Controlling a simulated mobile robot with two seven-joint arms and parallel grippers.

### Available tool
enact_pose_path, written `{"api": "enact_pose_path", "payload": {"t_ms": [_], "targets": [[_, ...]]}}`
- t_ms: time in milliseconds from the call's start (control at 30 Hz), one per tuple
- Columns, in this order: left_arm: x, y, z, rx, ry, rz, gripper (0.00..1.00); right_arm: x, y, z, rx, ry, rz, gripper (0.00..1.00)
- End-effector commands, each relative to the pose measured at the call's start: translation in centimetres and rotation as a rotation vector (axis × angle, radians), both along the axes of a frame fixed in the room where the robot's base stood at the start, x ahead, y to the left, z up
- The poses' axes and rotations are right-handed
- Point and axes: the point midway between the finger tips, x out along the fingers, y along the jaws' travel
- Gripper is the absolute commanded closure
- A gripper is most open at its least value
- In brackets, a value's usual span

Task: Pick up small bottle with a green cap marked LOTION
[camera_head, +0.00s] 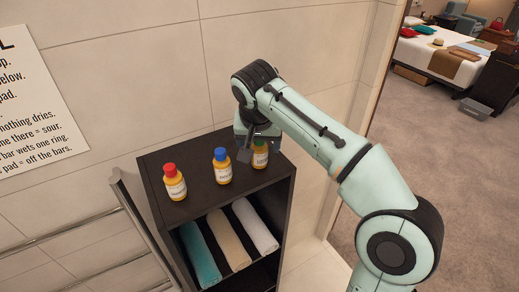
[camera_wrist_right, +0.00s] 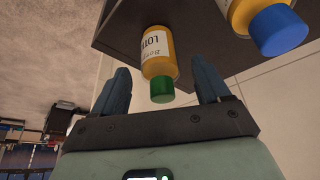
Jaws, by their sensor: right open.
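The small orange bottle with a green cap (camera_head: 260,157) stands upright at the right of the dark shelf top. In the right wrist view, the green-capped bottle (camera_wrist_right: 158,62) shows a white label with the letters "LOT" readable. My right gripper (camera_head: 256,150) is at this bottle and partly hides it in the head view. In the right wrist view my right gripper (camera_wrist_right: 164,86) is open, with one finger on each side of the bottle and visible gaps between. My left gripper is not in view.
A blue-capped bottle (camera_head: 222,166) stands close beside the green-capped one; it also shows in the right wrist view (camera_wrist_right: 272,22). A red-capped bottle (camera_head: 174,182) stands farther left. The dark shelf (camera_head: 205,200) holds rolled towels below. Metal rails (camera_head: 75,228) are at left; a wall stands behind.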

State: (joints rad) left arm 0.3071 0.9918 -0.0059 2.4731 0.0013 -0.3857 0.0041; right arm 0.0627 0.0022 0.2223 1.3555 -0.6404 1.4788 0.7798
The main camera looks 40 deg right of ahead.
Motion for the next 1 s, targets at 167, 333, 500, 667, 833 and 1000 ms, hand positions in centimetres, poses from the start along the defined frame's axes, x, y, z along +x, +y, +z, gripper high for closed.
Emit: {"api": "enact_pose_path", "payload": {"t_ms": [167, 333, 500, 667, 833, 1000], "targets": [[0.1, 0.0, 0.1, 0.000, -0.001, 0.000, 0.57, 0.8, -0.7, -2.4, 0.000, 0.002, -0.002, 0.24], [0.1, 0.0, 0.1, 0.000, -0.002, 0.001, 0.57, 1.1, -1.0, -3.5, 0.000, 0.000, -0.001, 0.24], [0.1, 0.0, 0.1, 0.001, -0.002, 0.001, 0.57, 1.2, -1.0, -3.8, 0.000, -0.002, -0.001, 0.24], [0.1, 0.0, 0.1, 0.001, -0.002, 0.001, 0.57, 1.2, -1.0, -3.8, 0.000, -0.001, 0.000, 0.24], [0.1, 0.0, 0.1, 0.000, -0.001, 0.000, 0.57, 1.2, -1.0, -3.8, 0.000, -0.001, 0.000, 0.77], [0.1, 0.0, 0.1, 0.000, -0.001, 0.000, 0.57, 1.2, -1.0, -3.7, 0.000, -0.001, 0.000, 0.82]]}}
